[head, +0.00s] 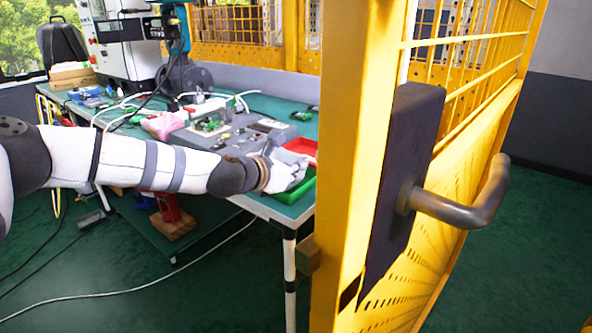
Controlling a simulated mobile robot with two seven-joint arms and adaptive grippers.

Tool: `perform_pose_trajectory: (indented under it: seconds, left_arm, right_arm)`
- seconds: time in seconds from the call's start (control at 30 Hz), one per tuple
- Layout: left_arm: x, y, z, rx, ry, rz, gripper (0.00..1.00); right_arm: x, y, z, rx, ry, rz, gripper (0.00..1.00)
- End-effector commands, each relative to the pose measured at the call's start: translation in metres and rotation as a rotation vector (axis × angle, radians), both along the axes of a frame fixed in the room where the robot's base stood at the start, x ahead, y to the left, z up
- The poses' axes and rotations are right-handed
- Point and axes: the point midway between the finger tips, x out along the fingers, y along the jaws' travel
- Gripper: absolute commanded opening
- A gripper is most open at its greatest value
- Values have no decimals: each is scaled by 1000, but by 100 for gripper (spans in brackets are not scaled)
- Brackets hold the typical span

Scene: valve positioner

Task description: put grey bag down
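My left arm reaches in from the left, across the near side of the green workbench (270,103). My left gripper (284,168) is at the bench's right end, over a green tray (291,193). A pale grey, crumpled-looking shape shows at the gripper; it may be the grey bag, but it blends with the gripper. The fingers are too small and unclear to show whether they are open or shut, or whether the shape touches the tray. My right gripper is not in view.
A red tray (301,147) lies just behind the green one. A grey board with parts (235,134) and a pink bag (163,125) are on the bench. A yellow fence post (350,130) and a gate with a dark handle (450,208) stand close on the right.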

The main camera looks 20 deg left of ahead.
Motion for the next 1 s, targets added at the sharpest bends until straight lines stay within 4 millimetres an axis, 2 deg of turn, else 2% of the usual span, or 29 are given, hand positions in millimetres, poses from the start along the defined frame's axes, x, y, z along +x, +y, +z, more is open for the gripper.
perform_pose_trajectory:
  seconds: [0.03, 0.1, 0.37, 0.47, 0.57, 1.0]
  left_arm:
    - [0, 0, -6, -1, 5, 0, 0]
    - [0, 0, -4, 0, 3, 1, 13]
    - [0, 0, -3, 0, 2, -1, 13]
    - [0, 0, 5, 0, -2, -1, 13]
    - [-12, 5, 10, -2, -2, 1, 13]
    - [-92, 29, 45, -1, -4, 1, 13]
  right_arm:
    - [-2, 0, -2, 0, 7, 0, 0]
    - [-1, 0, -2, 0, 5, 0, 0]
    - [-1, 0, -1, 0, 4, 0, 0]
    - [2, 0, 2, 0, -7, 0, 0]
    - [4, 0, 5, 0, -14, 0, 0]
    - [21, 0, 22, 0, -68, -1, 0]
